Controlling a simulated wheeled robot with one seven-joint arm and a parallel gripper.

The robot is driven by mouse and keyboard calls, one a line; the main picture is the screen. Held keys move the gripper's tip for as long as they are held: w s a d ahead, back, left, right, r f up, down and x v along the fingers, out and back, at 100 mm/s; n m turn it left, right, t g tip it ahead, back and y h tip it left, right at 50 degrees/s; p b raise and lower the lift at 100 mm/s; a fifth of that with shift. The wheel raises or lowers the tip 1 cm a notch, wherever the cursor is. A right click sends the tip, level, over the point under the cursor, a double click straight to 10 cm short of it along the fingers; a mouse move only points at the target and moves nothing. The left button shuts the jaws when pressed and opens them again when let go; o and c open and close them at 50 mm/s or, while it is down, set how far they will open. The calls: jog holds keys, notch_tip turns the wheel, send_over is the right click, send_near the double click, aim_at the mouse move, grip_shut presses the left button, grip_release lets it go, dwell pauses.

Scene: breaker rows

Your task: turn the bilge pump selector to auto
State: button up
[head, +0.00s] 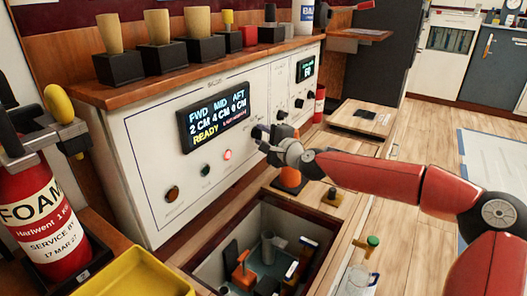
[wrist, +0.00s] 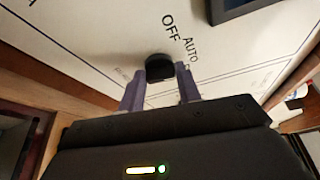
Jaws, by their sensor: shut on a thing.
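The bilge pump selector is a small black knob (wrist: 159,68) on the white panel, seen in the wrist view with the printed words OFF and AUTO just beyond it. My gripper (wrist: 160,88) has one finger on each side of the knob and is shut on it. Where the knob's mark points cannot be made out. In the head view my gripper (head: 263,138) is at the white panel (head: 140,130), right of the lit display, and it hides the selector.
The display (head: 216,116) reads FWD, MID, AFT and READY, with a lit red lamp (head: 227,154) below it. An open floor hatch (head: 215,240) lies below the panel. A red foam extinguisher (head: 45,210) stands at left, beside a yellow tray (head: 138,275).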

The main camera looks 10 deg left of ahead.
jog(key=shift+f+n+t+b, duration=0.25)
jog(key=shift+n+t+b, duration=0.15)
jog(key=shift+n+b, duration=0.85)
jog(key=shift+y+b, duration=0.3)
jog(key=o, duration=1)
jog(key=shift+r, duration=0.1)
jog(key=shift+c, duration=0.2)
jog(key=shift+s+d, duration=0.1)
jog(key=v, duration=0.7)
jog(key=shift+s+d, duration=0.2)
jog(key=shift+d, duration=0.05)
